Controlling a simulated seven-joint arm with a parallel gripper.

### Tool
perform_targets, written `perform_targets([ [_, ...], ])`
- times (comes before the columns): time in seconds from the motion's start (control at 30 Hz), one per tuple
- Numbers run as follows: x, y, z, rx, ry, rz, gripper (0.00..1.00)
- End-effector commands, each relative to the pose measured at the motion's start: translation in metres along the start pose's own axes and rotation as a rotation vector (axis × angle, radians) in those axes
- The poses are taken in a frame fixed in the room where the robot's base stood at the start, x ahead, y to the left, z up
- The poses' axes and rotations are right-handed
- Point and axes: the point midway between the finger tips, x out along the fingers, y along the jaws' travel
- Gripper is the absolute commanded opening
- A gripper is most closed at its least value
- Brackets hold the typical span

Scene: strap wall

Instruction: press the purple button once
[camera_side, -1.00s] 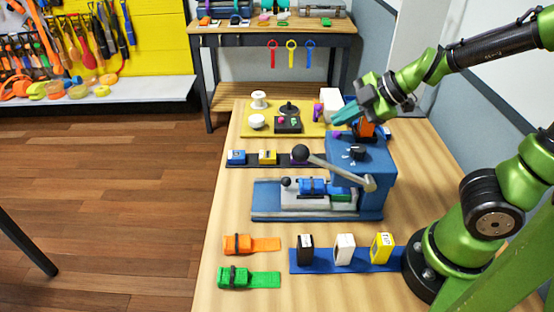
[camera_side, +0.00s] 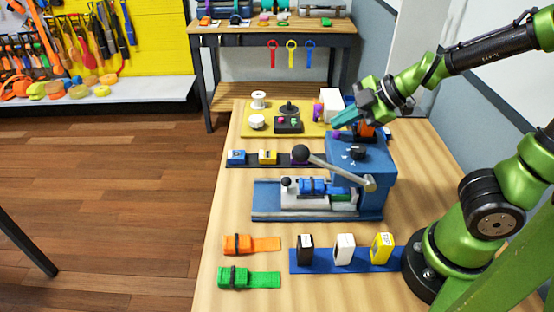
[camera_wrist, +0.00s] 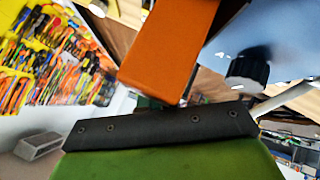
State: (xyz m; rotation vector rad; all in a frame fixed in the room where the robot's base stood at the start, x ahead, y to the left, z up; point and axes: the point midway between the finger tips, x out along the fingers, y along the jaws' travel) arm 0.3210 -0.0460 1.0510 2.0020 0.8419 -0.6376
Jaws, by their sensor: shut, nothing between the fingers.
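A small black box (camera_side: 288,126) with a magenta-purple button (camera_side: 281,121) and a green one on top stands on the yellow board (camera_side: 256,131) at the back of the table. Another small purple part (camera_side: 337,134) shows at the top left edge of the blue machine; I cannot tell what it is. My gripper (camera_side: 335,122) has teal fingers, is shut and empty, and points down and left above the back of the machine, to the right of the black box and apart from it. In the wrist view the fingers and purple button cannot be made out.
The blue machine (camera_side: 362,160) with a grey lever ending in a black ball (camera_side: 300,152) stands in front. An orange block (camera_side: 366,129) is close below my wrist and fills much of the wrist view (camera_wrist: 168,45). A purple upright piece (camera_side: 317,110) and white box (camera_side: 331,100) stand nearby.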

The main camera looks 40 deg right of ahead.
Motion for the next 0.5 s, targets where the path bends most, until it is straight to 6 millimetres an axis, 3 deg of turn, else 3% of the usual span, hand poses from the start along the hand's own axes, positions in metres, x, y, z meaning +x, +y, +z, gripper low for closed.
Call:
perform_targets([
  [0.5, 0.0056, -0.0069, 0.0074, 0.001, -0.013, -0.008, 0.0],
])
